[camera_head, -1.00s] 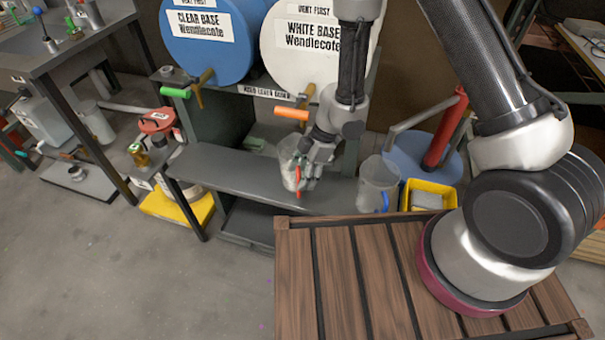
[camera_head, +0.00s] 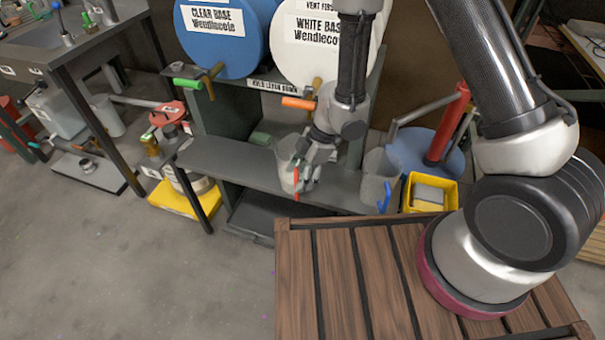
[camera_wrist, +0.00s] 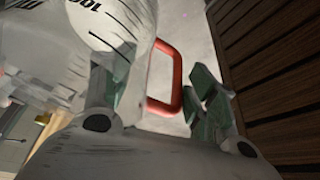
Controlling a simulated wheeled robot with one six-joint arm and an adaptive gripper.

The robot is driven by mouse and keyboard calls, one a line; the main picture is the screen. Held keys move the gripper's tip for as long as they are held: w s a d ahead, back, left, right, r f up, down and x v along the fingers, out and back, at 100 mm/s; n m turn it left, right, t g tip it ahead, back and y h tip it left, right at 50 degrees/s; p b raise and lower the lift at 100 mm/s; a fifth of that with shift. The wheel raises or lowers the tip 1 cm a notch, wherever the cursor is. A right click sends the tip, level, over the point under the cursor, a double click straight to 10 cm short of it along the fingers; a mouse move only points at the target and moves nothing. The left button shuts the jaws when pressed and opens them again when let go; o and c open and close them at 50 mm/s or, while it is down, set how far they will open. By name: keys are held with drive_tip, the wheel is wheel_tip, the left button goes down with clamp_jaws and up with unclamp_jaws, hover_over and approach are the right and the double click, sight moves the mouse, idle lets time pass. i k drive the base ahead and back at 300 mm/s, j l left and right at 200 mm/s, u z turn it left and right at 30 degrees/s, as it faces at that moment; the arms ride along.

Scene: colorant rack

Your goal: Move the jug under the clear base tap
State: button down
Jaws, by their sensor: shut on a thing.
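The jug (camera_head: 288,163) is a clear measuring jug with a red handle, over the grey shelf (camera_head: 235,163). I cannot tell whether it touches the shelf. My gripper (camera_head: 306,172) is shut on the jug at its handle side. In the wrist view the red handle (camera_wrist: 178,85) shows between my fingers, and the marked jug wall (camera_wrist: 60,40) fills the upper left. The clear base tap (camera_head: 187,83) has a green lever and brass spout below the blue drum (camera_head: 218,50). The jug is to the right of and below this tap, nearer the orange-levered white base tap (camera_head: 298,103).
Another clear jug (camera_head: 378,185) with a blue handle stands right of my gripper, beside a yellow bin (camera_head: 430,195). A red-lidded can (camera_head: 168,114) stands left of the rack. The shelf's left part looks clear.

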sight(221, 159)
drive_tip(key=k+j, duration=0.1)
drive_tip(key=k, duration=0.2)
drive_tip(key=i+j, duration=0.1)
drive_tip(key=j, duration=0.2)
drive_tip(key=i+j, duration=0.1)
drive_tip(key=j, duration=0.2)
drive_tip(key=i+j, duration=0.1)
drive_tip(key=j, duration=0.2)
drive_tip(key=i+j, duration=0.45)
drive_tip(key=j+z, duration=0.05)
